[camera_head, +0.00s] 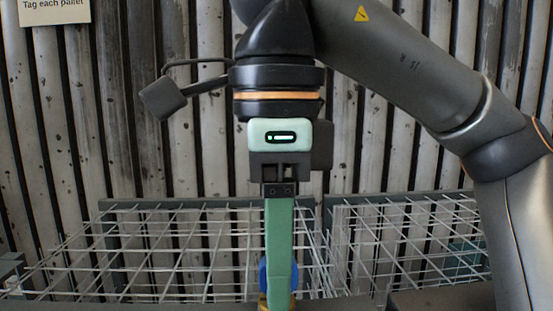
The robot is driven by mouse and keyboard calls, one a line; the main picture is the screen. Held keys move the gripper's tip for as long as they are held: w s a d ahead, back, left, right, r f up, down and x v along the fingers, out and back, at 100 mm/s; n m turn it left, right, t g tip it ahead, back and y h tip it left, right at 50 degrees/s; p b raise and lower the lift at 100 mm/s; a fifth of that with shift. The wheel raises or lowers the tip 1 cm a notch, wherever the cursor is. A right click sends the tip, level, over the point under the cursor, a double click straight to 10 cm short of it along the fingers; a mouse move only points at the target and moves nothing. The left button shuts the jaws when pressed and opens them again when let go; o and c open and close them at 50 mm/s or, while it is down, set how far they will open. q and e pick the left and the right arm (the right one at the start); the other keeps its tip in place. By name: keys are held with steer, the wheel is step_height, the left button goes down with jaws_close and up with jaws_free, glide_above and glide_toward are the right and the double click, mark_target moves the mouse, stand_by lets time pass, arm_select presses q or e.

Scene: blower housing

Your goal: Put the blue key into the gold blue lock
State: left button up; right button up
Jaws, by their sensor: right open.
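My right gripper (281,302) points straight down at the bottom centre, its long green fingers seen edge-on, one in front of the other. It is open. A bit of gold (262,302), likely the gold lock, shows right below the blue piece at the bottom edge. Whether the fingers touch the blue piece, and whether it sits in the gold part, I cannot tell. My left gripper is out of view.
White wire mesh (170,245) with dark rails spreads behind, to the left and right of the gripper. A corrugated, stained wall (110,130) stands at the back. A paper sign (55,8) hangs at top left. A teal item (465,255) shows behind the mesh at right.

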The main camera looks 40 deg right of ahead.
step_height(320, 180, up, 12)
steer(key=p, duration=0.5)
steer(key=shift+r+p, duration=0.15)
steer(key=shift+p, duration=0.2)
